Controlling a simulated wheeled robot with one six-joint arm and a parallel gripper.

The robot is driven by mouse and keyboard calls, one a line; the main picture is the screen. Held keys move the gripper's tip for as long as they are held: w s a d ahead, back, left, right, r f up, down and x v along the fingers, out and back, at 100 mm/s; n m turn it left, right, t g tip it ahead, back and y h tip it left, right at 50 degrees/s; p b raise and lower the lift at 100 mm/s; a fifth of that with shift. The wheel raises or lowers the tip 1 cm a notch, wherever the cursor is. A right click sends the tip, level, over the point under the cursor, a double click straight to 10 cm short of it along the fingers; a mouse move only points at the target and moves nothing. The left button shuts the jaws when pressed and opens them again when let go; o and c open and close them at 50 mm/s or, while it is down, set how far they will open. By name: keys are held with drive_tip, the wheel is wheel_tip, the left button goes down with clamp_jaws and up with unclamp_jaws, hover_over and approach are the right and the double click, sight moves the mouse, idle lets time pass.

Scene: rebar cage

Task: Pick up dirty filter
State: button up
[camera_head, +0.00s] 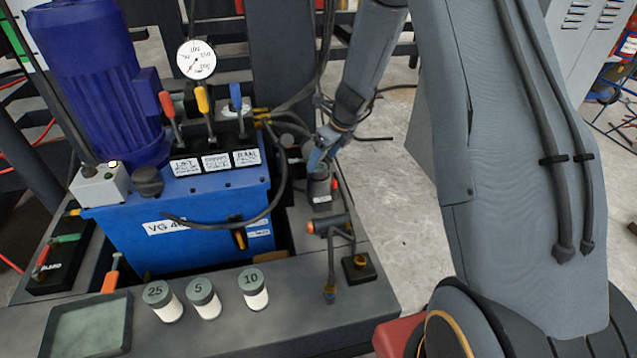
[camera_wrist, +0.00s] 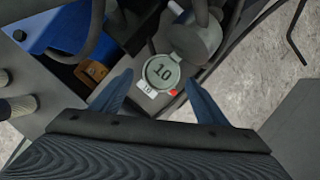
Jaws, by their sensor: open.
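In the head view, a dark cylinder (camera_head: 320,190) stands at that spot, at the right of the blue power unit. My gripper (camera_head: 318,160) is just above it, its blue fingers pointing down. In the wrist view my gripper (camera_wrist: 160,76) is open, with one finger on each side of the cap.
The blue tank (camera_head: 190,220) with levers and a gauge (camera_head: 196,60) stands left. White jars marked 25 (camera_head: 162,302), 5 (camera_head: 203,298) and 10 (camera_head: 253,290) stand on the front ledge beside a shallow tray (camera_head: 90,325). A round dark lid (camera_wrist: 195,40) and hoses crowd the cap.

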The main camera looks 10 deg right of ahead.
sight(320, 167)
drive_tip(key=x, duration=0.1)
drive_tip(key=b+x, duration=0.1)
drive_tip(key=x, duration=0.2)
drive_tip(key=shift+w+d+f+b, duration=0.15)
drive_tip(key=shift+d+f+b, duration=0.05)
drive_tip(key=shift+f+b, duration=0.15)
drive_tip(key=shift+r, duration=0.1)
drive_tip(key=c, duration=1.6)
drive_tip(key=shift+c, duration=0.3)
drive_tip(key=shift+r, duration=0.15)
